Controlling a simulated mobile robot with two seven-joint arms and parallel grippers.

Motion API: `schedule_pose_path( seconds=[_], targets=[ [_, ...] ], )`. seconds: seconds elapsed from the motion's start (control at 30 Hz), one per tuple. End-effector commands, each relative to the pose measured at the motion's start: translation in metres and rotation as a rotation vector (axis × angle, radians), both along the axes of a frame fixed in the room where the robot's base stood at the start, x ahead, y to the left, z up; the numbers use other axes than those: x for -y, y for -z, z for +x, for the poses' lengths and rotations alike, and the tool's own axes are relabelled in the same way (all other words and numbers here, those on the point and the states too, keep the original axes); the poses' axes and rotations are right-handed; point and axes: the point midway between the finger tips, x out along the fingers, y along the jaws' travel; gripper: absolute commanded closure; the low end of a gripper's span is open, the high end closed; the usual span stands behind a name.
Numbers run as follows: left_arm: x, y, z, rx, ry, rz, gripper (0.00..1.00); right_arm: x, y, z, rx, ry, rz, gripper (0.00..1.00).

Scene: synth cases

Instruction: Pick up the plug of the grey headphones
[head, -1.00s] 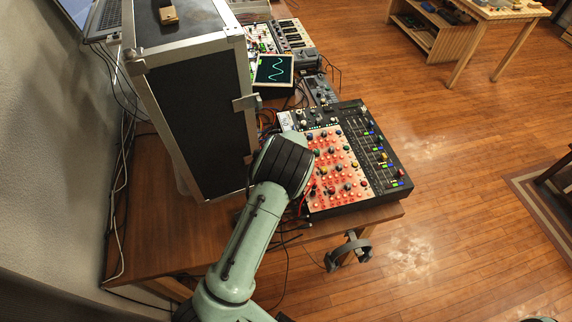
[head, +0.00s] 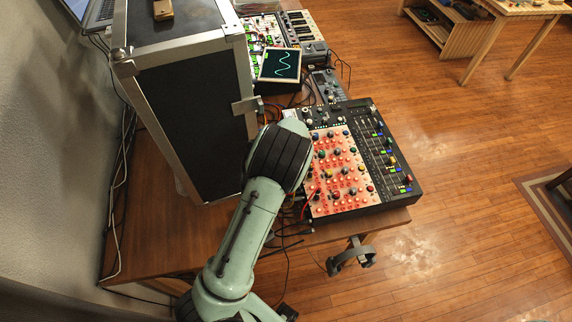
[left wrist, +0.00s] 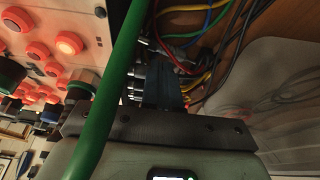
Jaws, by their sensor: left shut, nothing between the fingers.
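Grey headphones (head: 351,256) hang below the front edge of the desk in the head view. I cannot single out their plug. In the left wrist view several cables, green, blue, red, yellow and grey (left wrist: 192,40), run into a row of plugs (left wrist: 138,82) at the side of the mixer. My left gripper (left wrist: 166,84) is shut and empty, close in front of these plugs. In the head view my own wrist hides its fingers, at the left side of the mixer (head: 385,172). My right gripper is not in view.
A tall black case (head: 190,125) with metal edges stands close left of my left arm. Behind the mixer are a small screen (head: 280,65) and more gear. A thick green cable (left wrist: 112,85) crosses close before the wrist camera.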

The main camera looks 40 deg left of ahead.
Motion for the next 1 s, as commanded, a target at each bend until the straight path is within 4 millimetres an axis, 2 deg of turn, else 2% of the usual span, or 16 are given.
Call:
schedule_pose_path(
  seconds=[0.03,0.1,0.3,0.47,0.7,0.73,0.87,0.9,1.0],
  targets=[
    [0.004,-0.014,-0.001,0.005,0.003,-0.001,1.00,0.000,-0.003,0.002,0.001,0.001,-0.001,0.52],
    [0.008,-0.028,-0.003,0.006,0.003,-0.001,1.00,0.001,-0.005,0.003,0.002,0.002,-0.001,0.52],
    [0.014,-0.057,-0.010,0.005,0.001,0.001,1.00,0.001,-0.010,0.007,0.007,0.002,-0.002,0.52],
    [0.016,-0.065,-0.013,0.003,-0.002,0.000,1.00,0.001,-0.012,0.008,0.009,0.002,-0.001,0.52],
    [0.015,-0.065,-0.013,0.003,-0.003,0.001,1.00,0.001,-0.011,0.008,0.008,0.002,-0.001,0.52],
    [0.015,-0.065,-0.013,0.003,-0.003,0.001,0.97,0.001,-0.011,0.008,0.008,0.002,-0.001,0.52],
    [0.012,-0.066,-0.013,0.002,-0.029,-0.006,0.54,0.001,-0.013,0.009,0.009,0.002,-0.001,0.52],
    [0.009,-0.067,-0.014,0.002,-0.057,-0.013,0.52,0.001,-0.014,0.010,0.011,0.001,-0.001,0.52],
    [-0.004,-0.070,-0.016,0.000,-0.176,-0.047,0.52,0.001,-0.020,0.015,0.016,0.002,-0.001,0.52]
  ],
)
